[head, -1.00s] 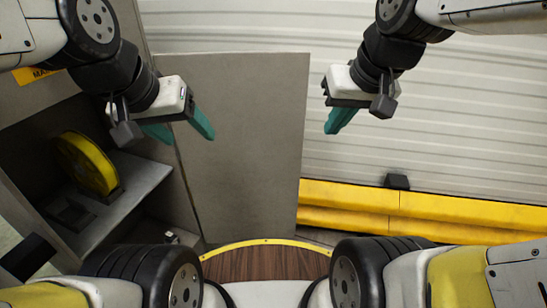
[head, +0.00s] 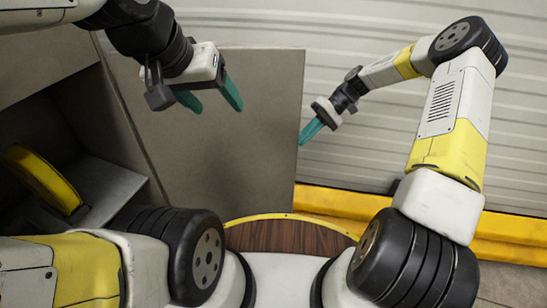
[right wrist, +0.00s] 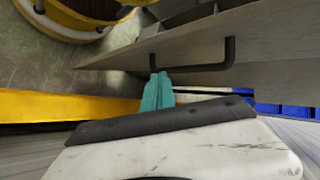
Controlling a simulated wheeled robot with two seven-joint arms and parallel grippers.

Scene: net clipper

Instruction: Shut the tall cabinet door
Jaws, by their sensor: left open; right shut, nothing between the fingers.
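The tall grey cabinet (head: 62,68) stands at the left in the head view, its interior exposed. Its door (head: 200,150), a flat grey panel, stands swung open. In the right wrist view, the door (right wrist: 270,35) carries a black bar handle (right wrist: 200,68). My right gripper (head: 308,133) is shut and empty by the door's free right edge. Its teal fingers also show in the right wrist view (right wrist: 157,92), close to the handle; I cannot tell whether they touch. My left gripper (head: 211,98) is open and empty in front of the door's inner face.
A yellow reel (head: 42,178) sits on a grey shelf (head: 105,188) in the cabinet. A yellow barrier (head: 335,202) runs along the foot of the pale slatted wall (head: 320,80). A round wooden surface with a yellow rim (head: 285,236) lies low in front of me.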

